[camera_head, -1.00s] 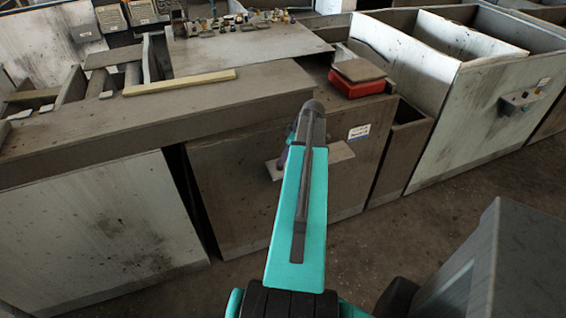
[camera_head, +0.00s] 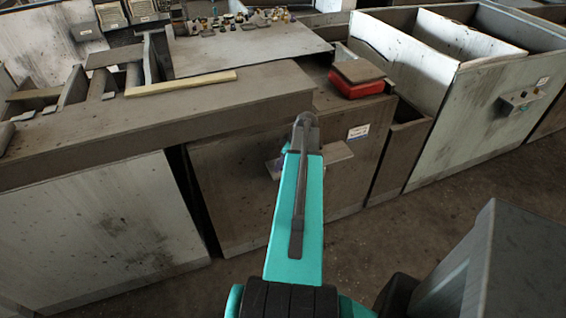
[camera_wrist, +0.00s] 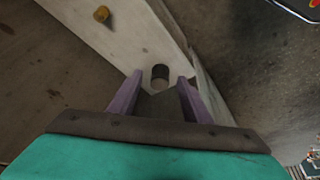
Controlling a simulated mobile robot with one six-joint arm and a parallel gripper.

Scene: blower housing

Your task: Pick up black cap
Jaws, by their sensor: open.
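The black cap (camera_wrist: 160,72), a small dark round piece, sits on a narrow pale ledge (camera_wrist: 147,40) in the wrist view. The ledge also shows in the head view (camera_head: 337,156), jutting from the front of the brown cabinet. My gripper (camera_wrist: 158,78) has two purple fingers, spread apart and empty. In the wrist view the cap appears between and just past the fingertips; I cannot tell how deep the gap is. In the head view my arm hides the cap and most of the gripper.
A small yellow-brown piece (camera_wrist: 101,13) sits farther along the ledge. The brown cabinet front (camera_head: 240,185) stands close behind the ledge. A red box (camera_head: 355,84) lies on the cabinet top. Open floor (camera_head: 400,225) lies in front.

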